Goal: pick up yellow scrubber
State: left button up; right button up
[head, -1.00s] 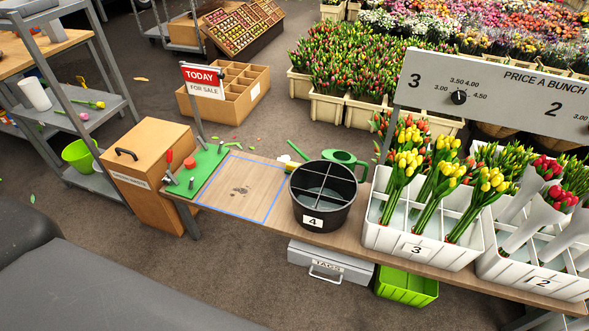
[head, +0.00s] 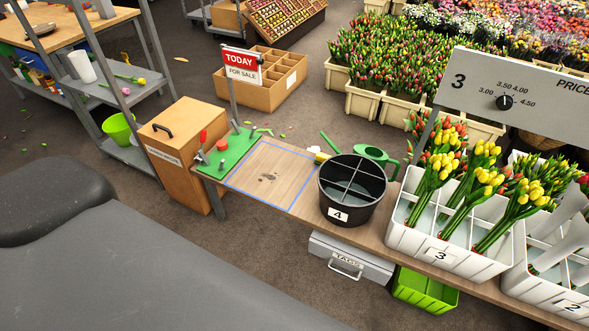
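A small yellow item with a pale part, which looks like the yellow scrubber (head: 322,157), lies on the wooden bench (head: 377,226) at its far edge. It sits just behind and left of the black divided bucket (head: 350,205) labelled 4, which may hide part of it. A green watering can (head: 375,155) is to its right. The scrubber is small here and its exact shape is hard to tell. Neither of my grippers is in view.
A blue-outlined area (head: 285,190) with a dark stain lies left of the bucket. A green board (head: 228,158) with tools is farther left. A white crate (head: 405,238) of yellow tulips stands right. A sign (head: 242,66) rises behind the board.

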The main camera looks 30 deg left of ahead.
aim_at(320, 157)
jog(key=i+j+z, duration=0.35)
jog(key=j, duration=0.3)
jog(key=i+j+z, duration=0.35)
jog(key=j, duration=0.4)
jog(key=i+j+z, duration=0.15)
jog(key=j, duration=0.25)
jog(key=i+j+z, duration=0.2)
jog(key=j, duration=0.25)
